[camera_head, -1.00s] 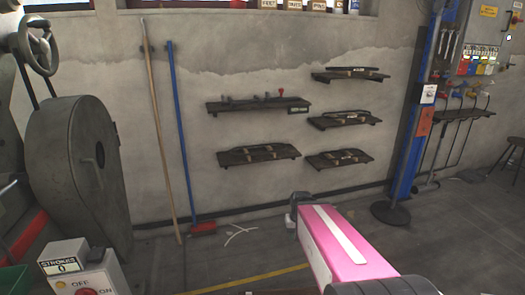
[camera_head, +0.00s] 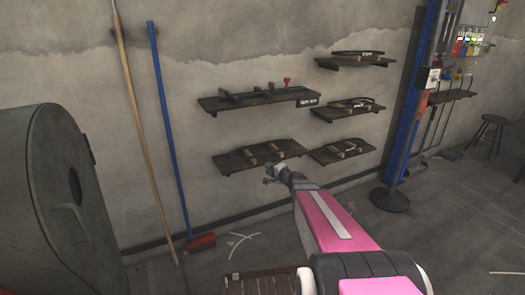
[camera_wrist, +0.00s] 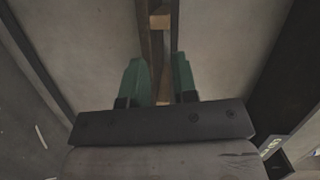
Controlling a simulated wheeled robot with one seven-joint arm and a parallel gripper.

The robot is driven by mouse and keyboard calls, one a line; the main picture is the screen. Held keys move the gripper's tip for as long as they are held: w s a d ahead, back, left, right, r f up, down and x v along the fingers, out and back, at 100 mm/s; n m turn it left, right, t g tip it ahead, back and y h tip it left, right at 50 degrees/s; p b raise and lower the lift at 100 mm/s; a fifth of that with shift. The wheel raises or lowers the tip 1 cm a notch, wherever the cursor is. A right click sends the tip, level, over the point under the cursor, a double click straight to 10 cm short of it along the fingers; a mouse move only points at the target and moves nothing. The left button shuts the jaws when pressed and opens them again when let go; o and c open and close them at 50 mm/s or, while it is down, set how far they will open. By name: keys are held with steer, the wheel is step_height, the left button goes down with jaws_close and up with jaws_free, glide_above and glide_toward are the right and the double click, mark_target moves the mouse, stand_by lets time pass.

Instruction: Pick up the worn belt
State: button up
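Dark curved belts lie on several wall shelves; I cannot tell by look which one is worn. One belt (camera_head: 250,153) lies around wooden blocks on the lower left shelf. Others lie on the upper right (camera_head: 358,53), middle right (camera_head: 352,104) and lower right (camera_head: 338,148) shelves. My gripper (camera_head: 269,174) is just in front of and below the front edge of the lower left shelf. In the wrist view my gripper (camera_wrist: 160,68) has its two green fingers apart. A dark strip and pale wooden blocks show beyond and between them; I see no contact.
The lower left shelf (camera_head: 228,168) sits below a shelf (camera_head: 225,104) with tools and a red knob. A wooden pole (camera_head: 140,120) and a blue-handled broom (camera_head: 168,130) lean at left. A blue post (camera_head: 408,135) stands at right. A large grey machine housing (camera_head: 50,200) is at left.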

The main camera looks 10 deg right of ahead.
mark_target(264, 154)
steer(key=w+m, duration=0.1)
steer(key=w, duration=0.1)
steer(key=w+d+m+t+h, duration=0.1)
steer(key=w, duration=0.1)
steer(key=w+d+m+t+h, duration=0.1)
steer(key=w, duration=0.2)
steer(key=shift+r, duration=0.25)
steer(key=shift+a+r+x, duration=0.1)
steer(key=shift+r+x, duration=0.05)
steer(key=shift+x, duration=1.4)
steer(key=shift+a+r+x, duration=0.1)
steer(key=shift+r+x, duration=0.05)
steer(key=shift+x, duration=1.35)
steer(key=shift+s, duration=0.1)
jaws_close()
